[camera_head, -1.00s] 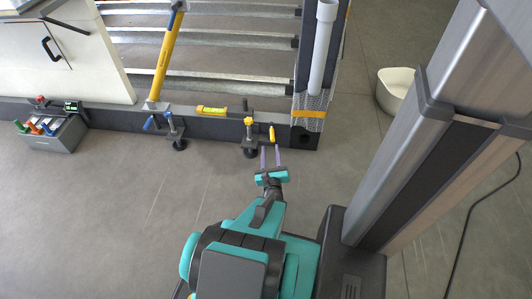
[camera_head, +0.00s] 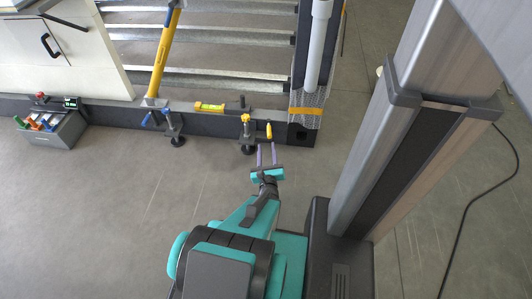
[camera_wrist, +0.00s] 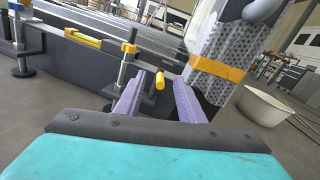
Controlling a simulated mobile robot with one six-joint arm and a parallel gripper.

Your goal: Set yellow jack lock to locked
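The yellow jack (camera_head: 247,133) stands at the front of the dark frame beam, with a yellow knob on top. Its yellow lock lever (camera_head: 269,130) sticks out on its right; in the wrist view the lever (camera_wrist: 160,80) shows as a short yellow cylinder with its end toward me. My gripper (camera_head: 266,146) is open, its two purple fingers pointing at the lever. In the wrist view my gripper (camera_wrist: 160,78) has one finger on each side of the lever, with gaps visible. I cannot tell whether the fingertips reach past its end.
A blue-handled jack (camera_head: 174,128) stands to the left on the same beam. A yellow level (camera_head: 210,107) lies on the beam between the jacks. A grey tool box (camera_head: 52,130) sits at the far left. A white basin (camera_wrist: 268,104) is on the floor to the right. The front floor is clear.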

